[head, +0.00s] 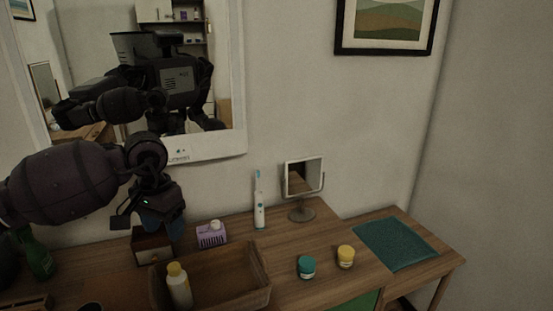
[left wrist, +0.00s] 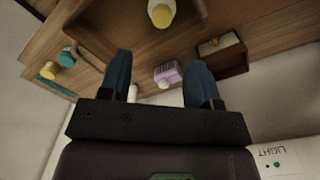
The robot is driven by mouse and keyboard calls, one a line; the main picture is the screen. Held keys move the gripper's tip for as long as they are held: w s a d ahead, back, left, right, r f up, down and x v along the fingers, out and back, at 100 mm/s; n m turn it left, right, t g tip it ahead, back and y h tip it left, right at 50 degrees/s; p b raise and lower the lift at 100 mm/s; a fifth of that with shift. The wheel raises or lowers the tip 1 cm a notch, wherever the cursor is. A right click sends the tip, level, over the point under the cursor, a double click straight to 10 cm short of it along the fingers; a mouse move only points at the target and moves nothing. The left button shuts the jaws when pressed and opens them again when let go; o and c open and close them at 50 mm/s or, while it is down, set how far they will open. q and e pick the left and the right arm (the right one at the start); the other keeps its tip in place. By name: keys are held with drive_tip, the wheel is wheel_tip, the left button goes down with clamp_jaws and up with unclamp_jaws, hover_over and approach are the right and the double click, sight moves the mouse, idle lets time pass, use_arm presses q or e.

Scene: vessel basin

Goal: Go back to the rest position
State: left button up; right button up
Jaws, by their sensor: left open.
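My left arm reaches in from the left in the head view. Its gripper (head: 165,222) hangs above the back left of the wooden counter, in front of a small wooden box (head: 150,247). In the left wrist view the two blue fingers of my left gripper (left wrist: 160,85) stand apart with nothing held between them. A purple-and-white item (left wrist: 168,74) shows beyond the gap, and the small box (left wrist: 222,57) is right of the fingers. My right gripper is not in view.
A wooden tray (head: 259,285) holds a yellow-capped bottle (head: 179,287). Around it are a purple holder (head: 211,235), an electric toothbrush (head: 259,205), a mirror (head: 303,178), a teal jar (head: 306,267), a yellow jar (head: 346,257) and a teal mat (head: 396,244). A wall mirror (head: 205,150) is behind my arm.

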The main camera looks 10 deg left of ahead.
use_arm(q)
drive_tip(key=s+d+n+t+h, duration=0.2)
drive_tip(key=s+d+n+h, duration=0.1)
drive_tip(key=d+n+h, duration=0.65)
drive_tip(key=s+d+n+t+h, duration=0.1)
drive_tip(key=s+d+n+h, duration=0.25)
drive_tip(key=d+h, duration=0.6)
wheel_tip(320, 180, up, 3)
drive_tip(key=w+a+n+t+y, duration=0.25)
drive_tip(key=n+t+y, duration=0.25)
drive_tip(key=n+t, duration=1.35)
drive_tip(key=s+a+f+n+g+y, duration=0.15)
drive_tip(key=a+f+n+y, duration=0.45)
drive_tip(key=n, duration=0.7)
drive_tip(key=s+a+f+n+g+y, duration=0.1)
drive_tip(key=a+f+n+g+y, duration=0.25)
drive_tip(key=n+y, duration=0.8)
drive_tip(key=s+a+f+n+g+h, duration=0.1)
drive_tip(key=s+f+n+g, duration=0.5)
drive_tip(key=s+f+n, duration=0.3)
drive_tip(key=s+a+f+n+g+h, duration=0.1)
drive_tip(key=s+f+n+g, duration=0.55)
drive_tip(key=s+n, duration=0.4)
drive_tip(key=w+f+m+t+h, duration=0.1)
drive_tip(key=w+f+m+t, duration=0.1)
drive_tip(key=w+f+t, duration=0.4)
drive_tip(key=shift+f+t, duration=0.8)
drive_tip(key=shift+f, duration=1.1)
